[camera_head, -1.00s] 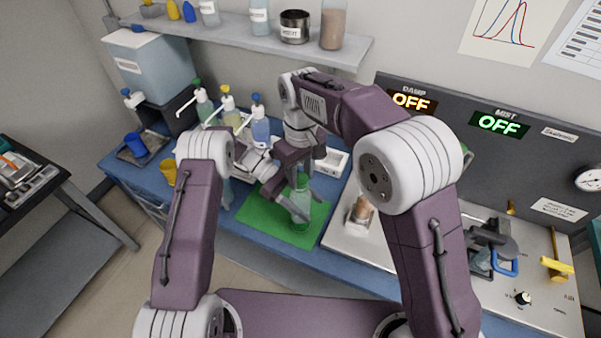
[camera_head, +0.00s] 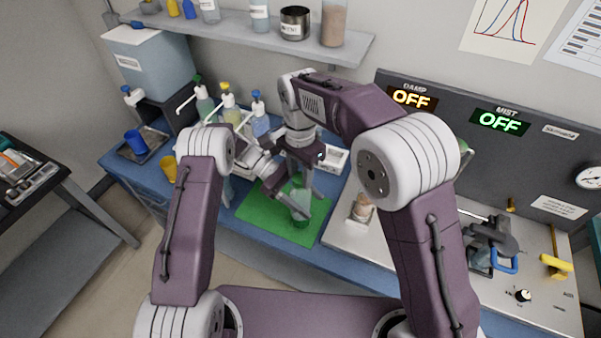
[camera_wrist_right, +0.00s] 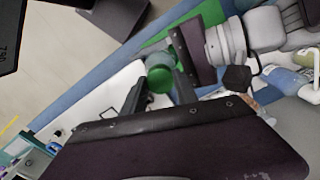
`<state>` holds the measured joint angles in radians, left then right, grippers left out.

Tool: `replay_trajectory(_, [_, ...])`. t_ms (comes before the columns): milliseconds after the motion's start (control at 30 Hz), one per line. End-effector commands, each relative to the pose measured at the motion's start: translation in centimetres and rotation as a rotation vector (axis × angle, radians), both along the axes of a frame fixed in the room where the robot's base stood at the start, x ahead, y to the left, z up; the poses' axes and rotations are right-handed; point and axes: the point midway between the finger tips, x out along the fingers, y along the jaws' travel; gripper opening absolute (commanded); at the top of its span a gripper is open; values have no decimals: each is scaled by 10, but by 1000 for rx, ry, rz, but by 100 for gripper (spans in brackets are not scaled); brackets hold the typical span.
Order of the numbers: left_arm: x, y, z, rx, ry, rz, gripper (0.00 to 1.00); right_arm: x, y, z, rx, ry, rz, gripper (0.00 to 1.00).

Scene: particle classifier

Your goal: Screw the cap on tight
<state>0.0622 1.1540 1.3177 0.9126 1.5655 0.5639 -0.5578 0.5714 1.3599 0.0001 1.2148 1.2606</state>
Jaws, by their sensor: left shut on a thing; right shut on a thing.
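A translucent green bottle (camera_head: 301,208) stands upright on a green mat (camera_head: 256,217) in the head view. My left gripper (camera_head: 297,205) reaches in low from the left and is shut on the bottle's body. My right gripper (camera_head: 304,186) is above it, pointing down, shut on the green cap at the bottle's top. In the right wrist view the round green cap (camera_wrist_right: 160,79) sits between the two dark fingers of my right gripper (camera_wrist_right: 160,88). The join between cap and bottle is hidden, so I cannot tell how tight it is.
Pump bottles (camera_head: 229,112) stand behind my left arm. A white tray (camera_head: 337,160) lies behind the mat. To the right, a light panel (camera_head: 345,232) carries a small brown-topped item (camera_head: 362,207) and a clamp-like device (camera_head: 492,240). The mat's front left is clear.

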Motion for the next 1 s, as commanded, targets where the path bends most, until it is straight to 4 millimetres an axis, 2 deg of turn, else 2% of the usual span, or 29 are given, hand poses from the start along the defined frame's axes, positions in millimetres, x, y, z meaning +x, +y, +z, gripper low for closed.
replay_trajectory(100, [0,0,0,0,0,-1,0,1,1,0,0,-2,-385,0])
replay_trajectory(300, [0,0,0,0,0,-1,0,2,1,0,-2,-2,-1049,0])
replay_trajectory(400, [0,0,0,0,0,-1,0,2,1,0,-2,-2,-1326,0])
replay_trajectory(500, [0,0,0,0,0,-1,0,3,0,0,-3,-3,-1522,0])
replay_trajectory(633, [0,0,0,0,1,-2,0,3,0,0,-3,-2,-1647,0])
replay_trajectory(933, [-1,0,0,0,1,-2,0,3,0,0,-2,-3,-1665,0])
replay_trajectory(967, [-1,0,0,0,1,-2,0,3,0,0,-2,-3,-1665,43])
replay_trajectory(1000, [-1,0,0,0,1,-2,0,3,0,0,-2,-3,-1664,54])
